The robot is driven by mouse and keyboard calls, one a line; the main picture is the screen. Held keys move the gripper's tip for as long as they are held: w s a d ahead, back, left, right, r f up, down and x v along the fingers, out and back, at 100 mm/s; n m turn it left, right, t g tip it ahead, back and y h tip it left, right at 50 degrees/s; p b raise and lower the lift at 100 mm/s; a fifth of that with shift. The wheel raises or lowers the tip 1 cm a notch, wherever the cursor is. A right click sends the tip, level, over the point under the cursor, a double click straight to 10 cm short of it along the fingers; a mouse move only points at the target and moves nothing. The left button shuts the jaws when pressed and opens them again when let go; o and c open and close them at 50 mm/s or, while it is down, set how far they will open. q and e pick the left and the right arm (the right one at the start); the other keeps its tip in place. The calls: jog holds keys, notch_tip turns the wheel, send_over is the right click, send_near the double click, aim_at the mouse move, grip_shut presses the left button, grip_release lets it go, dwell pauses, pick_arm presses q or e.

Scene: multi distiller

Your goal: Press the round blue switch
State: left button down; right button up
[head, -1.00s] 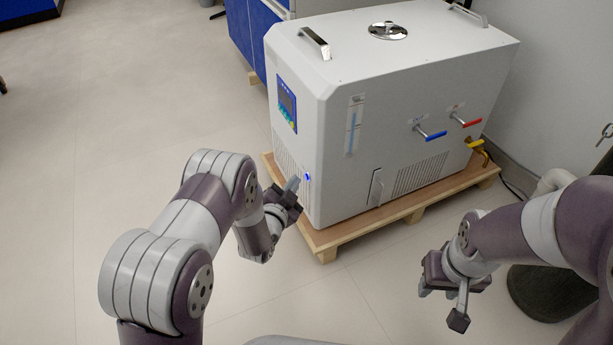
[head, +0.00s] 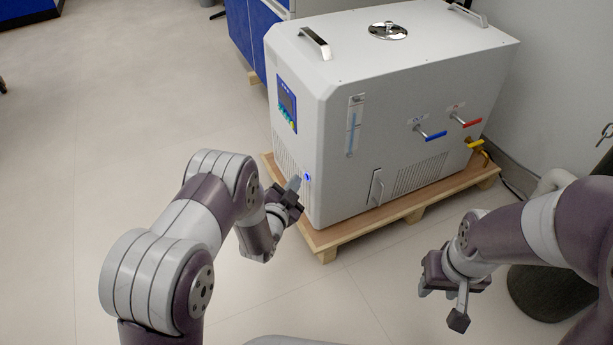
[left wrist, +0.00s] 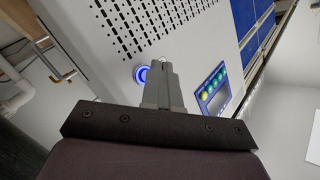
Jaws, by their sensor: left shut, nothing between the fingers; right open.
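The round blue switch (head: 307,177) glows on the front face of the white distiller (head: 400,95), low and near its corner. My left gripper (head: 294,184) is shut and empty, its fingertips just left of the switch in the head view. In the left wrist view the switch (left wrist: 142,75) shows as a blue ring right beside the shut fingertips (left wrist: 160,68), which partly cover it. I cannot tell whether they touch it. My right gripper (head: 440,297) is open and empty, over the floor to the right.
The distiller stands on a wooden pallet (head: 330,238). A blue control panel (head: 287,103) is above the switch. Blue (head: 435,135), red (head: 470,123) and yellow (head: 475,143) valve handles stick out of the side. The floor at left is clear.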

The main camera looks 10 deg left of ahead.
pick_arm(q)
jog(key=shift+w+d, duration=0.15)
jog(key=shift+d, duration=0.1)
jog(key=shift+w+d, duration=0.1)
jog(key=shift+d, duration=0.1)
dwell(0.4)
jog(key=shift+a, duration=0.1)
jog(key=s+a+p, duration=0.2)
jog(key=s+a, duration=0.2)
jog(key=a, duration=0.2)
dwell(0.6)
jog(key=shift+r, duration=0.1)
